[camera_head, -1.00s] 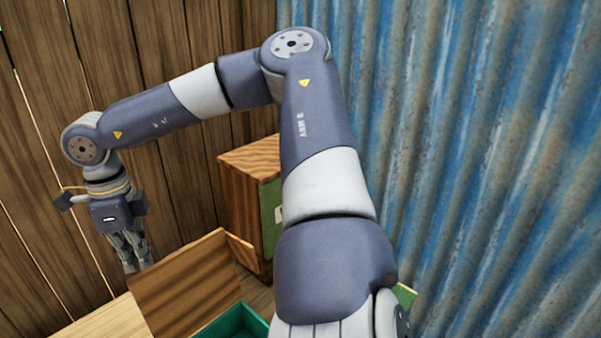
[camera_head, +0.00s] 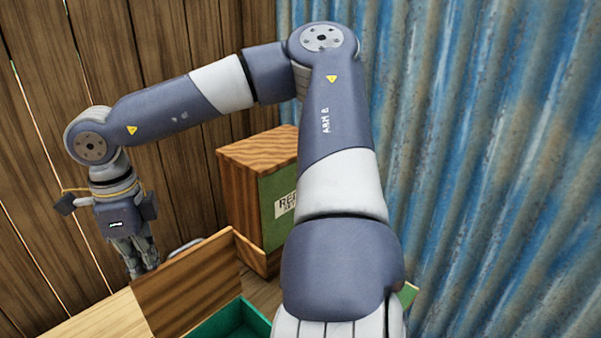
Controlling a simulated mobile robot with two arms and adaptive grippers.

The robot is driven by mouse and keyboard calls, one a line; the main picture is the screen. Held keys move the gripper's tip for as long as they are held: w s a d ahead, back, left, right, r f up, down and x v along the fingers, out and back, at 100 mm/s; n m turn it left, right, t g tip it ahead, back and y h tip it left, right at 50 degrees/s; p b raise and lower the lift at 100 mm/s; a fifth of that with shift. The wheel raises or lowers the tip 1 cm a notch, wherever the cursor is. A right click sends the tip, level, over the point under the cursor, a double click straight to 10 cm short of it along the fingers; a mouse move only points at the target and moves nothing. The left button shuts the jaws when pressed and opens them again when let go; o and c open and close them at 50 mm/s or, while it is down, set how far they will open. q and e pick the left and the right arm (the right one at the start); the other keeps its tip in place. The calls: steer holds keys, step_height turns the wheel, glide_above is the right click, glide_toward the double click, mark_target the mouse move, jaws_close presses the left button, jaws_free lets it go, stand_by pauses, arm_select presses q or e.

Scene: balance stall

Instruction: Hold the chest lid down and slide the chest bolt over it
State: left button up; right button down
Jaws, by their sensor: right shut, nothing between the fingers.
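A brown wooden panel (camera_head: 190,288), which looks like the raised chest lid, stands tilted at the lower middle. Beside it is a green-lined open box (camera_head: 232,324), cut off by the bottom edge; I cannot be sure it is the chest. I do not see the chest bolt. My right gripper (camera_head: 142,270) points down, just left of and above the panel, shut and empty. Its arm arches across the view and hides much of the right side of the box. My left gripper is not in view.
A wooden cabinet (camera_head: 258,150) with a green front and a partly hidden label stands behind the box. A pale wooden surface (camera_head: 100,318) lies at lower left. A plank wall is behind, and a blue corrugated wall (camera_head: 490,150) closes the right side.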

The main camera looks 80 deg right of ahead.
steer(key=shift+s+a+b, duration=0.35)
steer(key=shift+s+a, duration=0.2)
steer(key=shift+s, duration=0.45)
steer(key=shift+s+a+b, duration=0.35)
steer(key=shift+s+a, duration=0.2)
steer(key=shift+s, duration=0.45)
steer(key=shift+s+a+b, duration=0.35)
steer(key=shift+s+a, duration=0.2)
steer(key=shift+s, duration=0.45)
steer(key=shift+s+a+r+p, duration=0.15)
steer(key=shift+r+p, duration=0.35)
steer(key=shift+r, duration=0.25)
step_height(320, 180, up, 6)
steer(key=s+a+p, duration=0.1)
steer(key=s+p, duration=0.1)
steer(key=p, duration=0.1)
steer(key=shift+s+f, duration=0.15)
steer(key=shift+f, duration=0.1)
step_height(320, 180, up, 12)
